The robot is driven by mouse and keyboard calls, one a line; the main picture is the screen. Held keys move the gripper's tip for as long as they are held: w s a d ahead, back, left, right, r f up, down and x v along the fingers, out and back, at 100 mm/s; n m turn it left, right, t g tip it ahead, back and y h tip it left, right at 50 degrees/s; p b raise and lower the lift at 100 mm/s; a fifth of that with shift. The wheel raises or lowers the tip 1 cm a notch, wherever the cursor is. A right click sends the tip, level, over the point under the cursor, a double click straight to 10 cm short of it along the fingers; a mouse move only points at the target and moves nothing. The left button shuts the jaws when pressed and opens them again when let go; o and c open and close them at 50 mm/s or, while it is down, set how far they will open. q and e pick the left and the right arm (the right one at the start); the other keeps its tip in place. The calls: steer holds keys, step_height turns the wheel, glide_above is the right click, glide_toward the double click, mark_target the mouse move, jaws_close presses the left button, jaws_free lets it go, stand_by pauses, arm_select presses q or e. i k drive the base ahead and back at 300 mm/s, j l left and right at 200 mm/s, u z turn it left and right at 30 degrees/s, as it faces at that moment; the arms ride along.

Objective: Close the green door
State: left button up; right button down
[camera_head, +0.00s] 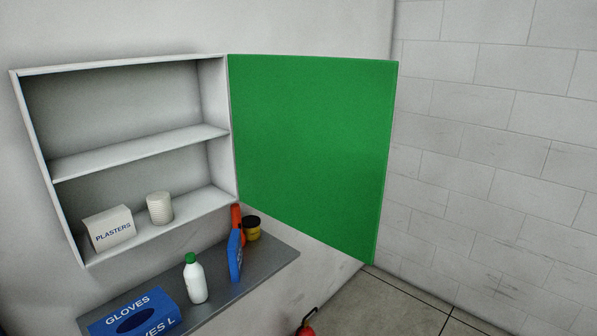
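The green door (310,150) is hinged on the right side of a white wall cabinet (140,148). The door stands wide open, swung out to the right, and its free edge is at the far right near the block wall. The cabinet's inside is in full view. A box marked PLASTERS (109,229) and a white ribbed roll (160,208) stand on its bottom; the middle shelf looks empty. No handle shows on the visible face of the door. Neither of my grippers is in view.
Below the cabinet, a grey shelf (262,262) holds a blue GLOVES box (135,315), a white bottle with green cap (195,279), a blue item (235,256), an orange item (236,217) and a dark-lidded yellow jar (252,229). A red extinguisher (307,325) shows at the bottom edge.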

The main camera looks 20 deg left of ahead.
mark_target(312, 134)
steer(key=i+u, duration=0.1)
steer(key=u, duration=0.35)
steer(key=l+u, duration=0.15)
steer(key=u, duration=0.25)
steer(key=i+l+u, duration=0.1)
steer(key=u, duration=0.35)
steer(key=l+u, duration=0.15)
steer(key=u, duration=0.3)
steer(key=i+l+u, duration=0.1)
steer(key=l+u, duration=0.35)
steer(key=l, duration=0.7)
steer(key=k+l+u, duration=0.1)
steer(key=l+u, duration=0.35)
steer(key=l, duration=1.1)
steer(key=k+l, duration=0.1)
steer(key=l, duration=0.35)
steer(key=k+l+z, duration=0.25)
steer(key=k+l, duration=0.15)
steer(key=l, duration=0.25)
steer(key=k+l+z, duration=0.1)
steer(key=l, duration=0.3)
steer(key=k+j, duration=0.05)
steer(key=k, duration=0.05)
